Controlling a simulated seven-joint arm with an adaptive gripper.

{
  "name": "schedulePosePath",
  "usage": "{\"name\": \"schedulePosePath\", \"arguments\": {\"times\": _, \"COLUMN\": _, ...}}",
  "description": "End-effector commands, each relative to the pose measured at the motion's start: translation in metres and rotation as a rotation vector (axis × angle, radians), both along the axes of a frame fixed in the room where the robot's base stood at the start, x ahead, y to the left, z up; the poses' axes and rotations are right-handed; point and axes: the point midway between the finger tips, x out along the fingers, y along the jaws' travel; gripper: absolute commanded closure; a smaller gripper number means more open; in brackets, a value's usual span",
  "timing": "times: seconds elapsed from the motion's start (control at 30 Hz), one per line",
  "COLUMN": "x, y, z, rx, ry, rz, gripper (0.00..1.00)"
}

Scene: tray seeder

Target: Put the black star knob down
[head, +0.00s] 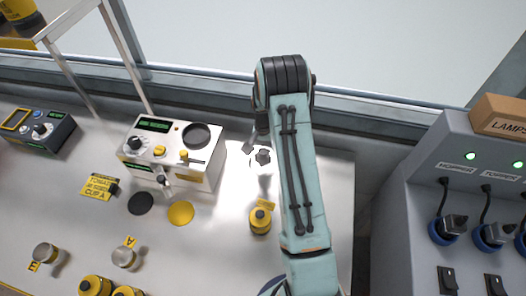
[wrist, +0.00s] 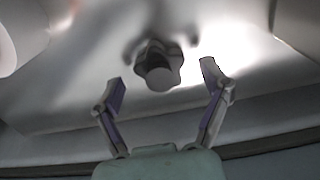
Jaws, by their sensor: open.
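The black star knob (head: 262,157) is on the pale metal worktop, just left of my arm in the head view. In the wrist view the knob (wrist: 160,66) shows dark and lobed, at and just beyond the gap between the fingertips. My gripper (wrist: 163,82) is open, with one finger on each side of the knob and a visible gap to each. In the head view my arm hides most of the gripper; only a small grey part of it shows beside the knob.
A yellow-topped container (head: 260,219) stands close in front of the knob. A white control box (head: 170,150) is to the left, with a black disc (head: 141,203) and a yellow disc (head: 180,213) before it. A grey lamp panel (head: 430,185) stands at right. A rail runs behind.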

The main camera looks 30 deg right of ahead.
Motion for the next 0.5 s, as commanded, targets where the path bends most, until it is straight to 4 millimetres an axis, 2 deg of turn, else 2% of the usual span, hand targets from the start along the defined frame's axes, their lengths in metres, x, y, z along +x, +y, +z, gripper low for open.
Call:
{"name": "schedulePosePath", "arguments": {"times": 0.3, "x": 0.001, "y": 0.000, "z": 0.072, "rx": -0.002, "ry": -0.005, "rz": 0.000, "gripper": 0.23}}
{"name": "schedulePosePath", "arguments": {"times": 0.5, "x": 0.000, "y": 0.000, "z": 0.104, "rx": -0.001, "ry": -0.001, "rz": 0.000, "gripper": 0.23}}
